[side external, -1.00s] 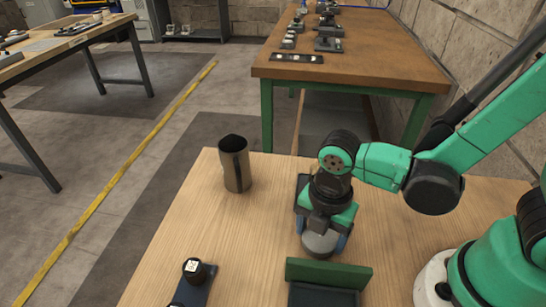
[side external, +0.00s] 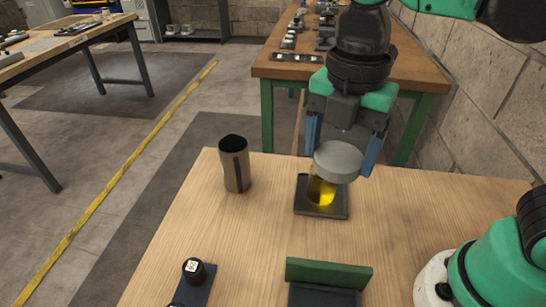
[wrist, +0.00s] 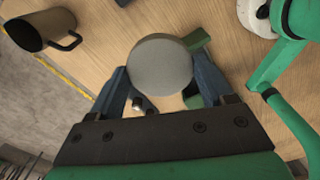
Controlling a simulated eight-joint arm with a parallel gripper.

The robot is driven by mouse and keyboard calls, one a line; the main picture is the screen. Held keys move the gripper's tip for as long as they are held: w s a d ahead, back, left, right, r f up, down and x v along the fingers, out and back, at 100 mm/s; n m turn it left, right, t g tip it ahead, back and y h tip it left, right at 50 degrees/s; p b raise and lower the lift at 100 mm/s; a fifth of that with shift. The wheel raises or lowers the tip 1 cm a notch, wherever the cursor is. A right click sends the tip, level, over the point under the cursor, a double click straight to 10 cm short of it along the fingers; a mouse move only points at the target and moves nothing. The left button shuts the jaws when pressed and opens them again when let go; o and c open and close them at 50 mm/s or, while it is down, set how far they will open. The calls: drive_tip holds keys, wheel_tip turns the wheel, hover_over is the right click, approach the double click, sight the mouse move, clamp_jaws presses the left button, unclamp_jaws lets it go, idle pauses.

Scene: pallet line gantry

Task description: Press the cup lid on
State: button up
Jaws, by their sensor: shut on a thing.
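My gripper (side external: 340,161) is shut on a round grey lid (side external: 338,156), with one blue finger on each side. The lid is held in the air, a little tilted in the side view. Behind and below it a yellow cup (side external: 322,195) stands on a dark square base (side external: 321,211); the lid covers part of the cup in the picture. The lid and cup look apart, but I cannot tell the exact gap. In the wrist view the lid (wrist: 160,68) fills the space between the fingers, and the cup is not visible.
A metal mug (side external: 235,165) stands left of the base. A green block (side external: 328,274) with a dark plate is at the front.

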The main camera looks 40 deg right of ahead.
drive_tip(key=shift+r, duration=0.4)
drive_tip(key=shift+w+d, duration=0.2)
drive_tip(key=shift+w, duration=0.15)
drive_tip(key=w+d+f, duration=0.5)
drive_tip(key=w+d, duration=0.2)
drive_tip(key=shift+d+f, duration=0.1)
drive_tip(key=shift+f, duration=3.25)
drive_tip(key=shift+f, duration=0.2)
drive_tip(key=o, duration=1.2)
